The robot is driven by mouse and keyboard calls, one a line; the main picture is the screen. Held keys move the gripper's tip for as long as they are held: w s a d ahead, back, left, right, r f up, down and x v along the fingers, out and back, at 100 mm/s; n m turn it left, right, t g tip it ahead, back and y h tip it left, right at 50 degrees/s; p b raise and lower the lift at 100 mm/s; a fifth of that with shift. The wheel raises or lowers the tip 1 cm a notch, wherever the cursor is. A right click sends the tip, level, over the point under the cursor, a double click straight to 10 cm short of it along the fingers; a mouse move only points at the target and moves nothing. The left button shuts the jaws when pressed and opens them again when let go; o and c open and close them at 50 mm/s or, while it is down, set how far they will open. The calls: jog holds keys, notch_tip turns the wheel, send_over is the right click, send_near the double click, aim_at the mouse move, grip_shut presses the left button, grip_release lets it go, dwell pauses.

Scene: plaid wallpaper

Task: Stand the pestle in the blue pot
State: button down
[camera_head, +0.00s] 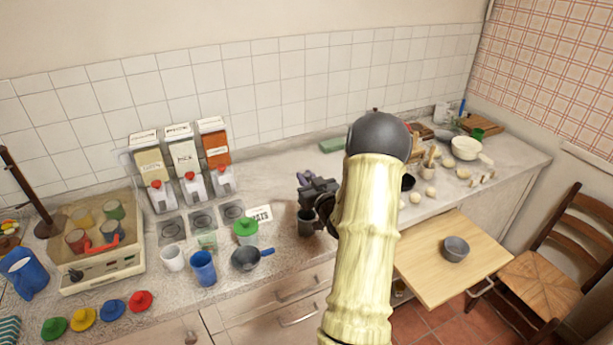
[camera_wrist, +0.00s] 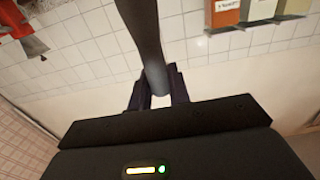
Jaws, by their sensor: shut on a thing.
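My gripper (camera_head: 316,194) is above the counter in the head view, partly hidden by my arm. In the wrist view my gripper (camera_wrist: 158,90) is shut on a dark grey rod, the pestle (camera_wrist: 147,42), near its pale end; the rod widens toward the top edge. A dark grey rounded piece shows below the jaws in the head view; I cannot tell if it is the pestle or a cup. A blue cup-shaped pot (camera_head: 203,268) stands upright on the counter, left of my gripper. A blue jug (camera_head: 24,275) is at the far left.
A blue-handled dark pan (camera_head: 246,259), a white mug (camera_head: 173,258) and a green-lidded jar (camera_head: 245,231) crowd the blue pot. Dispensers (camera_head: 185,165) stand behind. Coloured lids (camera_head: 111,310) lie along the front edge. A pulled-out board (camera_head: 430,275) holds a grey bowl (camera_head: 455,248).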

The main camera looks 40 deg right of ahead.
jog(key=shift+f+b, duration=0.75)
jog(key=shift+f, duration=0.75)
jog(key=shift+f+b, duration=2.9)
jog(key=shift+b, duration=0.1)
jog(key=c, duration=1.2)
grip_release()
jog(key=shift+c, duration=0.2)
jog(key=p+v, duration=0.2)
jog(key=v, duration=1.5)
jog(key=shift+s, duration=0.25)
jog(key=shift+d, duration=0.1)
